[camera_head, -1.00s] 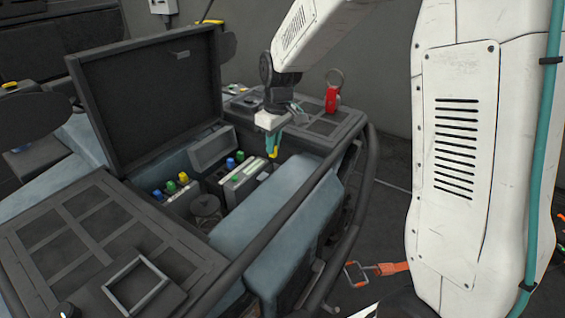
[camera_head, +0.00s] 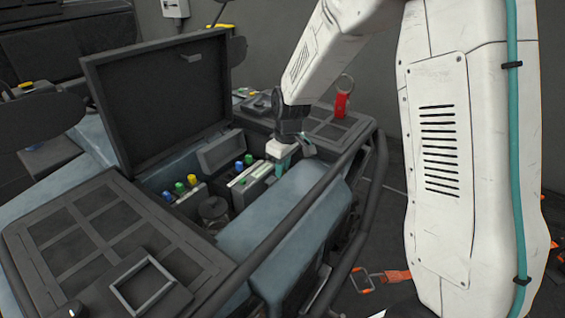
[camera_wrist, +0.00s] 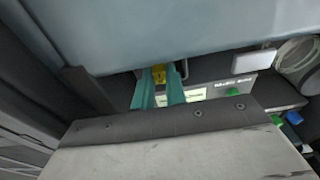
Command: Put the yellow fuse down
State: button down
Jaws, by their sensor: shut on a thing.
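My gripper (camera_head: 281,165) has teal fingers and reaches down into the open compartment below the raised lid. In the wrist view its fingers (camera_wrist: 159,88) are shut on a yellow fuse (camera_wrist: 159,74), whose yellow end shows between the tips. The head view hides this fuse behind the fingers and the compartment's near edge. I cannot tell whether its lower end touches anything. A blue fuse (camera_head: 239,166) and a green fuse (camera_head: 249,159) stand in the right-hand fuse block, left of my gripper. Another yellow fuse (camera_head: 192,180) stands in the left-hand block.
The raised black lid (camera_head: 160,100) stands behind the compartment. A round jar (camera_head: 214,211) sits between block and near edge. The blue-grey body panel (camera_head: 275,215) and a dark tube rail (camera_head: 300,215) lie in front. A red tag (camera_head: 341,104) stands on the right-hand panel.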

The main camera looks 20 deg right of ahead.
jog(key=shift+f, duration=0.3)
jog(key=c, duration=1.4)
grip_release()
jog(key=shift+c, duration=0.2)
notch_tip(320, 180, up, 12)
jog(key=s, duration=0.1)
jog(key=s+d+r+m, duration=0.1)
jog(key=s+r+m, duration=0.1)
jog(key=s+r, duration=0.5)
jog(key=s+d+m, duration=0.2)
jog(key=s+m, duration=0.2)
jog(key=s, duration=2.2)
jog(key=shift+f+m+h, duration=0.4)
